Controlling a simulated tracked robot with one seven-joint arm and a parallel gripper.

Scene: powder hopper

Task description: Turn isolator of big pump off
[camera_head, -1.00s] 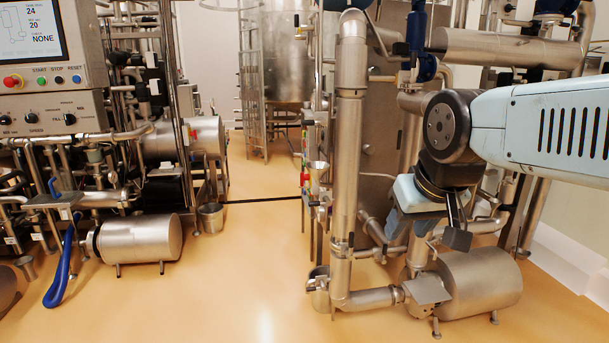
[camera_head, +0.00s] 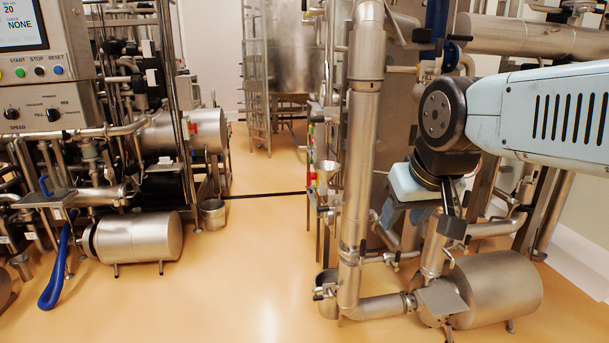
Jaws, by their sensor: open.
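My gripper (camera_head: 424,220) hangs from my arm at the right, pointing down, with its jaws open and nothing seen between them. Two steel cylinders that look like pump motors stand low on the floor. One cylinder (camera_head: 497,288) is at the right, below my gripper in the picture. The other cylinder (camera_head: 138,238) is at the left, and looks a little smaller. I cannot tell for sure which is the big pump. I cannot pick out its isolator; a part of the right-hand pipework is hidden behind my arm and gripper.
A control panel (camera_head: 42,100) with knobs and buttons is at the upper left. A tall steel pipe (camera_head: 360,170) stands left of my gripper. A blue hose (camera_head: 56,272) hangs at the left. The floor (camera_head: 240,260) between the two machines is clear.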

